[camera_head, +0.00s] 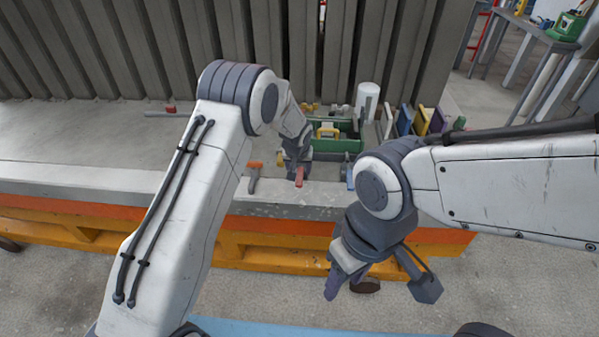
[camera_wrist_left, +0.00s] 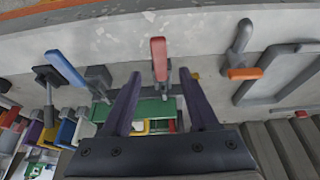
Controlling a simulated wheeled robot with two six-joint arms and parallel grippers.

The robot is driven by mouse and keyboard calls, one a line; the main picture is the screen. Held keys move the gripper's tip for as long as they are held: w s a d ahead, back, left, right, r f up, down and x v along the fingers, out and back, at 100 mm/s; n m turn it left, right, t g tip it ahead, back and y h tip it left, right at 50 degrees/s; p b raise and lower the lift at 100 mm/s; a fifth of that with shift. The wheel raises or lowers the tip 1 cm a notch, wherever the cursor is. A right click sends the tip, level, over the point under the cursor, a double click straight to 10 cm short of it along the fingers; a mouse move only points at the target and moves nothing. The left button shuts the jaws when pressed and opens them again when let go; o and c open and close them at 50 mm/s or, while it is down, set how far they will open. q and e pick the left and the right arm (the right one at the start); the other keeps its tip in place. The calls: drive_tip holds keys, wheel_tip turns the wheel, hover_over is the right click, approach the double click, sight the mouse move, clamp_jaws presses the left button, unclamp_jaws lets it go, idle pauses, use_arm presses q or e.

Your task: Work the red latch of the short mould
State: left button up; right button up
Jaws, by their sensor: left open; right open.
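The red latch (camera_head: 299,176) is a small red handle at the front edge of the grey bench top, just below my left gripper in the head view. In the left wrist view the red latch (camera_wrist_left: 158,58) has a red grip on a grey metal stem. My left gripper (camera_wrist_left: 160,76) is open, with one dark finger on each side of the latch's line. I cannot tell whether either finger touches it. In the head view my left gripper (camera_head: 297,165) partly hides that spot. My right gripper (camera_head: 345,283) hangs open and empty in front of the bench. The short mould's outline is unclear.
A blue handle (camera_head: 350,178) is right of the latch and an orange-handled tool (camera_head: 253,176) is left of it. A green toolbox (camera_head: 335,144) stands behind, with a white cylinder (camera_head: 367,98) and coloured panels beside it. The bench's left (camera_head: 70,140) is mostly clear.

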sight(300, 177)
use_arm(q)
drive_tip(key=shift+p+x, duration=0.7)
drive_tip(key=shift+x, duration=2.1)
drive_tip(key=shift+c, duration=0.3)
clamp_jaws()
